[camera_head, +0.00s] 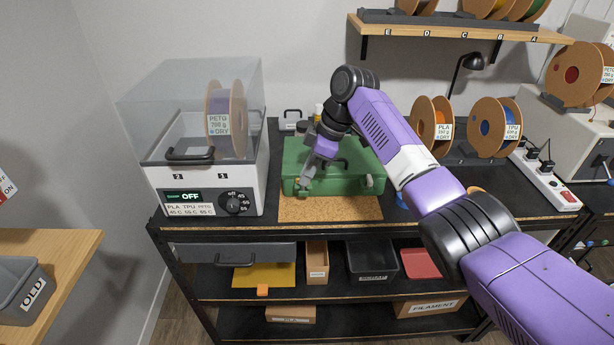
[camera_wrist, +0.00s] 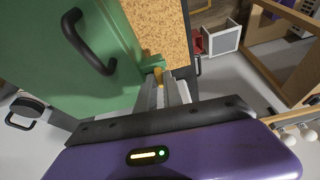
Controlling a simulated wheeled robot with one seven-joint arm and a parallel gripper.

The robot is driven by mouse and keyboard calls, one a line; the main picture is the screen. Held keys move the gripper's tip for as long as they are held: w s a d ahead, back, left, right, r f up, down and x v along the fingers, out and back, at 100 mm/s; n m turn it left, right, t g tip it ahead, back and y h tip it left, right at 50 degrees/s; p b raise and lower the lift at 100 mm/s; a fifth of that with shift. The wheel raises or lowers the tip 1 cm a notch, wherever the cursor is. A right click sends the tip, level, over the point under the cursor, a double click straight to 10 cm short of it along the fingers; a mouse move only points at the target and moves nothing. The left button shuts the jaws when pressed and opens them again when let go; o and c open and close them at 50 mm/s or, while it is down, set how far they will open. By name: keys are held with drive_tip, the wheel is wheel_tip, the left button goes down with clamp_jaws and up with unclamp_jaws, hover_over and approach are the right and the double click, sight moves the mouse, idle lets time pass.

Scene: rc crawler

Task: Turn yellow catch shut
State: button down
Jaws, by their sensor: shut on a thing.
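The green case (camera_head: 350,178) sits on the cork mat (camera_head: 330,210) on the black bench. In the wrist view the green case (camera_wrist: 85,75) fills the upper left, with its black handle (camera_wrist: 88,42). The yellow catch (camera_wrist: 158,72) shows as a small patch at the case's edge, between my fingertips. My gripper (camera_wrist: 160,82) is shut on it. In the head view my gripper (camera_head: 304,186) is at the front left of the case and largely hides the catch. I cannot tell the catch's angle.
A filament dryer (camera_head: 205,170) with a clear lid stands close on the left. Spools (camera_head: 432,122) stand behind on the right, below a wall shelf (camera_head: 460,30). A power strip (camera_head: 545,180) lies at the right. The cork in front of the case is bare.

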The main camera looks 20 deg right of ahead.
drive_tip(key=shift+w+n, duration=0.1)
drive_tip(key=shift+n, duration=0.6)
drive_tip(key=c, duration=1.5)
unclamp_jaws()
drive_tip(key=shift+r, duration=0.1)
